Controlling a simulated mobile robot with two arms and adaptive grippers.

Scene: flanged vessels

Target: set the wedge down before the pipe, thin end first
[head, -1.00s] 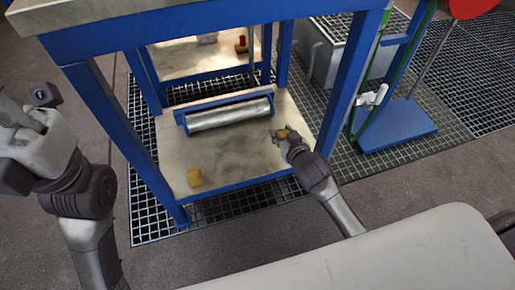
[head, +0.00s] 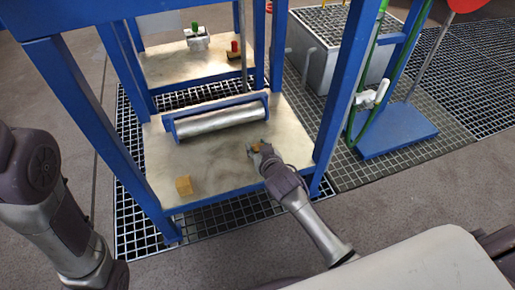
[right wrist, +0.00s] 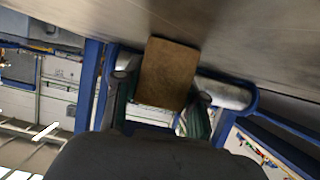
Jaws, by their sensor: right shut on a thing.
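The grey metal pipe (head: 222,118) lies in a blue frame on the lower shelf (head: 215,172) of a blue stand. My right gripper (head: 258,150) is shut on a small brown wooden wedge (head: 256,147), over the shelf in front of the pipe's right part. In the right wrist view the wedge (right wrist: 167,72) is between the two fingers, with the pipe (right wrist: 225,92) behind it. I cannot tell whether the wedge touches the shelf or which end is thin. A second wooden wedge (head: 184,185) rests on the shelf's front left. My left gripper is out of view.
Blue stand legs (head: 347,75) rise beside the shelf, one just right of my right arm. A second shelf behind holds a fitting with a green top (head: 196,37) and a red-topped one (head: 235,50). The shelf's middle is bare.

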